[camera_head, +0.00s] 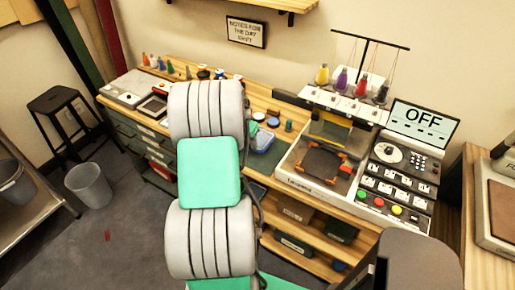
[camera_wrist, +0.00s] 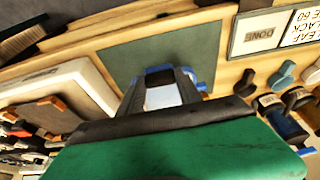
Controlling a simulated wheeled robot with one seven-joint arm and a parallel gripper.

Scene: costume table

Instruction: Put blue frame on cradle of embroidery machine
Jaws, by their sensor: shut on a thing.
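The embroidery machine (camera_head: 340,125) stands on the wooden table, with colored thread cones on top and a sign reading OFF. Its cradle (camera_head: 318,162) is a dark plate with orange clamps; nothing blue shows on it. In the wrist view, the machine's dark and orange cradle parts (camera_wrist: 45,118) show at left. My gripper (camera_wrist: 165,88) is shut on the blue frame (camera_wrist: 200,87), whose blue edges show beyond and beside the fingers, over a dark green mat. In the head view, a blue piece (camera_head: 262,143) shows just right of my arm, left of the machine; my arm hides most of the gripper.
The control panel (camera_head: 395,185) is right of the cradle. Shelves with boxes (camera_head: 295,210) sit below the tabletop. A stool (camera_head: 55,100) and bin (camera_head: 90,185) stand at left.

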